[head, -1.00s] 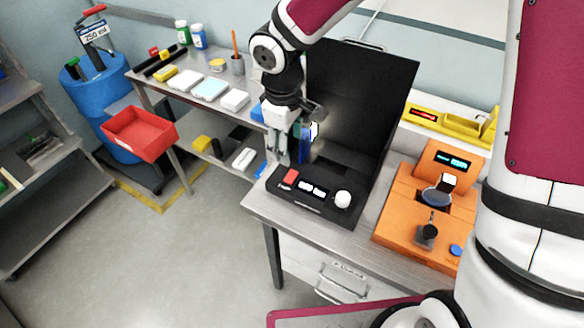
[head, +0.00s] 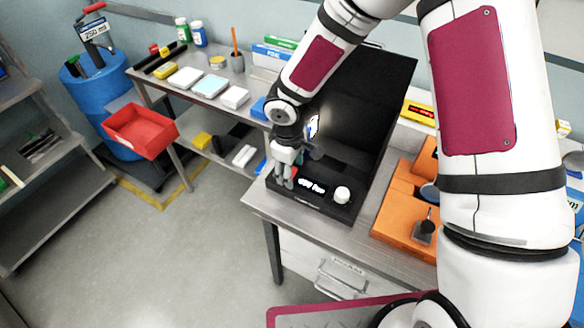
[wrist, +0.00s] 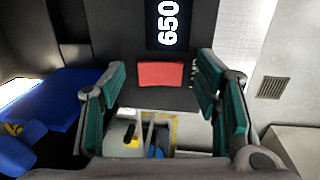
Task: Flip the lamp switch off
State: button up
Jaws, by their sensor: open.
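The lamp unit is a black housing with a tall back panel (head: 372,85) and a low control base (head: 322,206). A bright light (head: 313,127) glows inside it. A red switch (wrist: 160,75) sits on the base in the wrist view, beside a lit display (wrist: 168,22) that reads 650. My gripper (head: 284,180) is low over the left end of the base. In the wrist view its teal-padded fingers (wrist: 162,82) are open, either side of the switch, with nothing held.
An orange device (head: 405,205) stands right of the lamp unit, partly behind my arm. A side table at the left bears small boxes (head: 210,88) and a pencil cup (head: 237,62). A red bin (head: 140,132) is farther left.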

jog(key=c, duration=1.1)
jog(key=shift+w+d+f+g+b, duration=0.1)
jog(key=shift+w+d+g+b, duration=0.05)
jog(key=shift+g+b, duration=0.2)
jog(key=shift+c, duration=0.2)
jog(key=shift+g+y, duration=0.25)
jog(key=shift+y, duration=0.15)
jog(key=o, duration=1.1)
jog(key=shift+o, duration=0.2)
